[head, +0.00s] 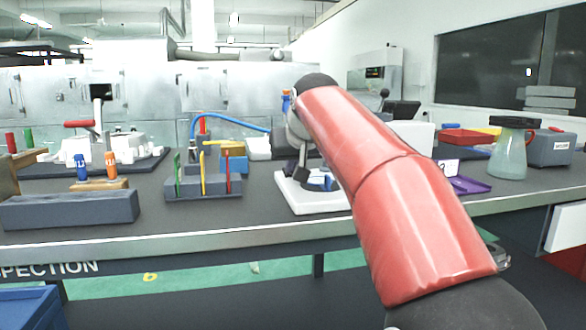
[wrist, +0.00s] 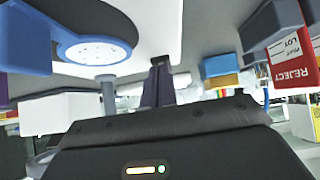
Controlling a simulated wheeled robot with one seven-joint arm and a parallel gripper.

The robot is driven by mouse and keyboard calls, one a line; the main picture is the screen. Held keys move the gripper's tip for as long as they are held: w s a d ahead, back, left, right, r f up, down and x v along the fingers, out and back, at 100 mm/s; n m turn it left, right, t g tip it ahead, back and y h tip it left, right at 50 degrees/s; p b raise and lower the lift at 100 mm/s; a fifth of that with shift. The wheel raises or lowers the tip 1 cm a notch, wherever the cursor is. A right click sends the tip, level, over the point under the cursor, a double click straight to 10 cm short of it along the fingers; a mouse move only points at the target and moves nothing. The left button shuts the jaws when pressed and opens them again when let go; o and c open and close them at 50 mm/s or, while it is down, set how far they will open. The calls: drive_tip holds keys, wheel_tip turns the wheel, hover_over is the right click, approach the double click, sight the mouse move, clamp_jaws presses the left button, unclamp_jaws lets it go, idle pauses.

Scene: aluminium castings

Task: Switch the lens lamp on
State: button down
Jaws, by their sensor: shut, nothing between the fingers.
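The lens lamp is partly hidden behind my red arm in the head view; I take the blue part (head: 322,182) over a white base (head: 308,201) to be it. In the wrist view a blue-rimmed round piece (wrist: 95,48) with a pale dotted face and a grey post is close at upper left, beside my fingers. I cannot make out a switch, nor tell if the lamp is lit. My gripper (wrist: 160,66) is shut and empty, its dark fingers together in front of the white surface, apart from the round piece. In the head view my arm mostly covers it.
A grey rack (head: 203,187) with coloured upright tools stands left of the white base. A purple tray (head: 472,185) and a bottle (head: 508,155) stand right. A red REJECT box (wrist: 291,66) shows at right in the wrist view. The front bench strip is clear.

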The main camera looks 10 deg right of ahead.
drive_tip(key=shift+r+p, duration=0.8)
drive_tip(key=shift+p, duration=0.1)
drive_tip(key=shift+r, duration=0.25)
drive_tip(key=r+p, duration=0.3)
drive_tip(key=p, duration=0.1)
drive_tip(key=shift+s+r, duration=0.25)
drive_tip(key=shift+r, duration=0.05)
drive_tip(key=s+f+v, duration=0.1)
drive_tip(key=v, duration=0.9)
drive_tip(key=shift+f, duration=0.25)
drive_tip(key=shift+s, duration=0.15)
